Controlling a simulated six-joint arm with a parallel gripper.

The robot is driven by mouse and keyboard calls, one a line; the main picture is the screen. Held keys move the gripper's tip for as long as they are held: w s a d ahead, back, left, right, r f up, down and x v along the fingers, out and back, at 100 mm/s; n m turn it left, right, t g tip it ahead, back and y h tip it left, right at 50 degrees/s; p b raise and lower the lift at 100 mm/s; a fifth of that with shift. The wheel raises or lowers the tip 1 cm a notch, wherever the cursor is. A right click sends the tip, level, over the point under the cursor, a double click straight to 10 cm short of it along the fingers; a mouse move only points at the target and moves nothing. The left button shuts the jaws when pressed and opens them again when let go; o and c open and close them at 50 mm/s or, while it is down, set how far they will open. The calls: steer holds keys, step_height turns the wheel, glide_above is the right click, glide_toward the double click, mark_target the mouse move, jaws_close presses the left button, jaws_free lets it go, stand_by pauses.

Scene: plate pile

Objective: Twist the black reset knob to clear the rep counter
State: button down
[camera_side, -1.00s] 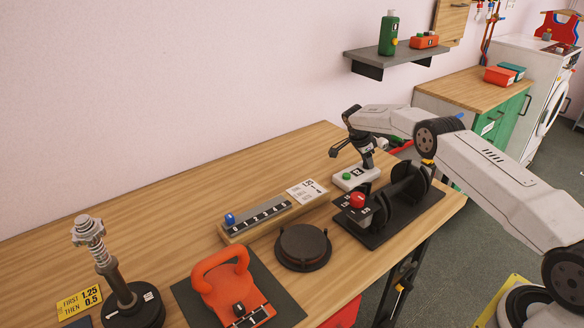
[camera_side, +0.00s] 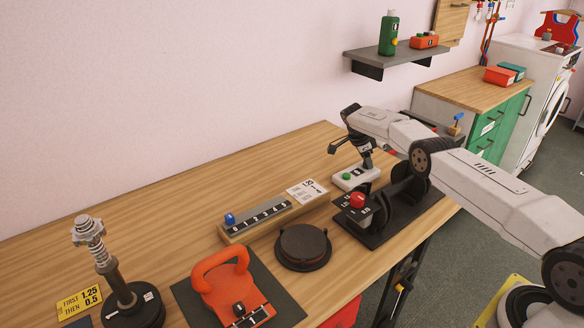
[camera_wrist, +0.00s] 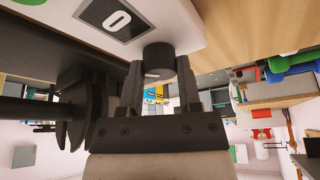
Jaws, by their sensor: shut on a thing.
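The rep counter is a white box (camera_side: 350,181) with a green button, near the far right part of the bench. In the wrist view its white case (camera_wrist: 185,22) shows at the top, and its display (camera_wrist: 116,18) reads 0. The black reset knob (camera_wrist: 158,56) is a short round cylinder on the case. My gripper (camera_wrist: 158,72) is shut on the knob, with one finger on each side of it. In the side view my gripper (camera_side: 367,165) is at the counter, and the knob is hidden there.
A black stand (camera_side: 400,222) with a dumbbell and red button is close beside my gripper. A numbered rail (camera_side: 262,219), a dark round disc (camera_side: 303,246), an orange kettlebell (camera_side: 225,285) and a post (camera_side: 120,290) lie left. Wood between rail and wall is clear.

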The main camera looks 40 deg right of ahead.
steer(key=shift+c, duration=1.4)
jaws_free()
steer(key=shift+r, duration=0.1)
steer(key=v, duration=0.7)
steer(key=shift+a+r, duration=0.2)
steer(key=shift+r, duration=0.1)
